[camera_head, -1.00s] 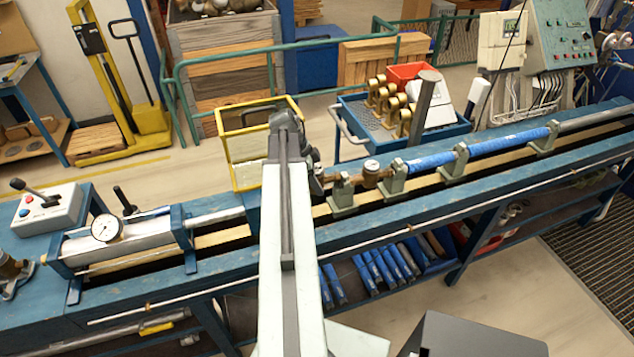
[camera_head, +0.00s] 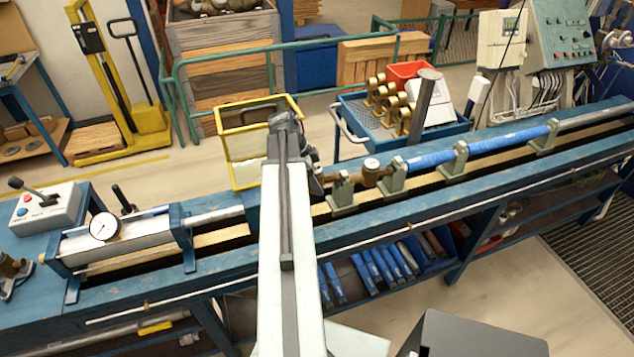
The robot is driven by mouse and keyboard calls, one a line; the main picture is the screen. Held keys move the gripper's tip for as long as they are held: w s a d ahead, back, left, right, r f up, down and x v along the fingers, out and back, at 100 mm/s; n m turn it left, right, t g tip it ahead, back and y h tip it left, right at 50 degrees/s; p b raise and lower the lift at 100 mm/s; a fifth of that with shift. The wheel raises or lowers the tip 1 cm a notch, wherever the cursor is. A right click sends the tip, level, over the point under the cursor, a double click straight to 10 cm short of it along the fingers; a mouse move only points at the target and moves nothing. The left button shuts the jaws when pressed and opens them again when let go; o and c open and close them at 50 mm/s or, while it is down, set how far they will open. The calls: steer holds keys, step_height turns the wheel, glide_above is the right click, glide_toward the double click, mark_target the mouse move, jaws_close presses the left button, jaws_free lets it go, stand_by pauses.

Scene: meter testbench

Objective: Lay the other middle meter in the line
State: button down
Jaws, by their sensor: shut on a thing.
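My gripper (camera_head: 315,178) is at the bench line, just right of my arm and largely hidden by it. It is shut on a brown, brass-coloured meter, of which only a short piece (camera_head: 329,177) shows beside the jaws. The held piece is level with the line, over or near the left grey-green support; I cannot tell whether it rests there. Another brass meter (camera_head: 371,172) with a white-topped dial lies in the line to its right, between two supports. A blue pipe (camera_head: 430,160) continues the line to the right.
A yellow-framed bin (camera_head: 243,160) stands behind the arm. A blue trolley tray (camera_head: 352,113) behind the bench holds several brass meters (camera_head: 392,100) and a red box. A clamping cylinder with a dial gauge (camera_head: 104,226) is at the bench's left. Blue pipes (camera_head: 375,268) lie on the shelf below.

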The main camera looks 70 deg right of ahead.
steer(key=shift+f, duration=0.2)
stand_by(0.4)
steer(key=shift+f+b, duration=1.35)
steer(key=shift+b, duration=0.2)
steer(key=shift+f+b, duration=0.35)
steer(key=shift+c, duration=2.1)
jaws_free()
